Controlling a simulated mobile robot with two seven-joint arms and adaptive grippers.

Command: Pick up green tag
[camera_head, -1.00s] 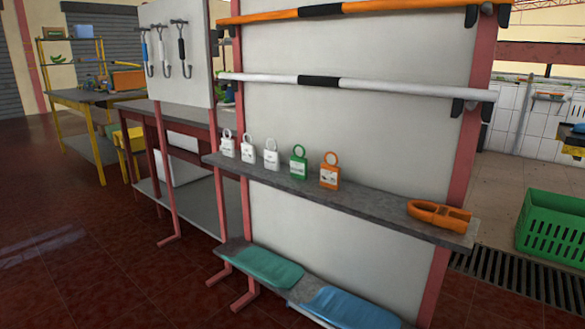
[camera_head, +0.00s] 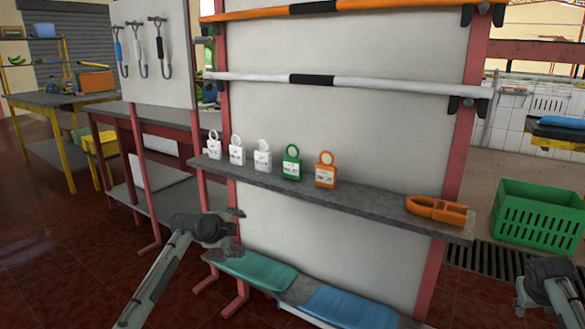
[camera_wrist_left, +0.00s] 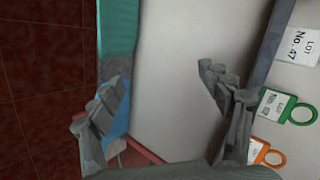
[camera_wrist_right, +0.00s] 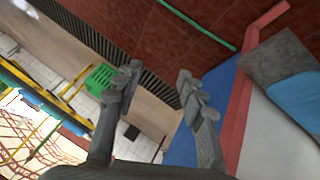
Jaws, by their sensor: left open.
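The green tag (camera_head: 291,163) stands upright on the grey middle shelf, between a white tag (camera_head: 262,155) and the orange tag (camera_head: 325,170). The green tag also shows at the right of the left wrist view (camera_wrist_left: 275,106), its ring pointing right. My left gripper (camera_head: 238,228) is in front of the rack, below the shelf and left of the green tag. In the left wrist view its fingers (camera_wrist_left: 155,98) are spread wide with nothing between them. My right gripper is mostly cut off at the lower right of the head view; its fingers (camera_wrist_right: 158,88) are apart and empty in the right wrist view.
An orange clamp-like item (camera_head: 437,209) lies at the shelf's right end. Two more white tags (camera_head: 236,150) stand at the left. The lower shelf holds a teal pad (camera_head: 250,268) and a blue pad (camera_head: 350,307). A green crate (camera_head: 540,222) sits at the right.

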